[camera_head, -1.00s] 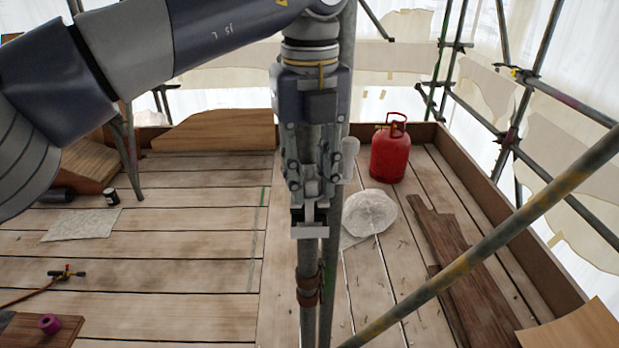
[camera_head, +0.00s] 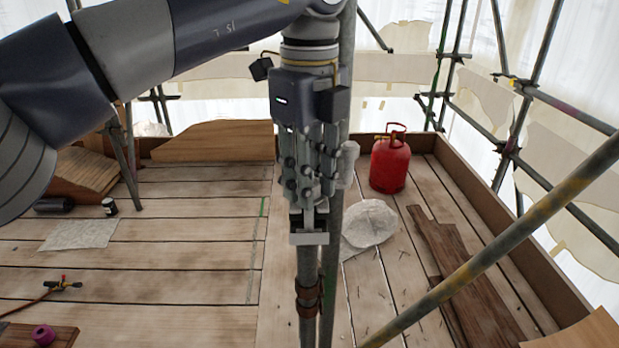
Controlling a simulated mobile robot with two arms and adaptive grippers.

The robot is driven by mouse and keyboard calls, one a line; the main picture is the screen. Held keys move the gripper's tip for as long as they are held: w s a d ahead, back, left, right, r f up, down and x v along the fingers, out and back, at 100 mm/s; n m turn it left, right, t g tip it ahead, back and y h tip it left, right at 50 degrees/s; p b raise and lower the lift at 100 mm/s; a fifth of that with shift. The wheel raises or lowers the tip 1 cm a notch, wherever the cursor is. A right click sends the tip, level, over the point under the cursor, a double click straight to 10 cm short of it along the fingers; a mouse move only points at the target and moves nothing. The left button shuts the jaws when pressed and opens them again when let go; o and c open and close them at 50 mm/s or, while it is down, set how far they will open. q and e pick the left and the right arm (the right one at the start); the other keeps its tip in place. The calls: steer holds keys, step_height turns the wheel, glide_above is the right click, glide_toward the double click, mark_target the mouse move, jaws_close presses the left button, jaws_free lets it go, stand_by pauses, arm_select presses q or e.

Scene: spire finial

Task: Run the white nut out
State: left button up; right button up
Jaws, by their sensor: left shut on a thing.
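My left gripper (camera_head: 309,228) comes down from above in the middle of the view, pointing down along an upright grey pole (camera_head: 307,325). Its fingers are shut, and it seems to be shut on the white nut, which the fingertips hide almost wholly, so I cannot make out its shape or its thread. A pale block shows right at the fingertips; I cannot tell whether it is nut or finger. Brown bands circle the pole below the fingertips. My right gripper is not in view.
A second upright pole (camera_head: 331,260) stands close behind. A slanting scaffold tube (camera_head: 490,248) crosses front right. Bare boards (camera_head: 180,245) lie to the left.

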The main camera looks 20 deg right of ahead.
arm_select(q)
steer(key=shift+w+r, duration=0.15)
steer(key=shift+r, duration=0.05)
steer(key=o, duration=1.1)
steer(key=shift+c, duration=0.2)
steer(key=shift+f, duration=0.15)
steer(key=shift+r, duration=3.8)
steer(key=shift+f, duration=0.1)
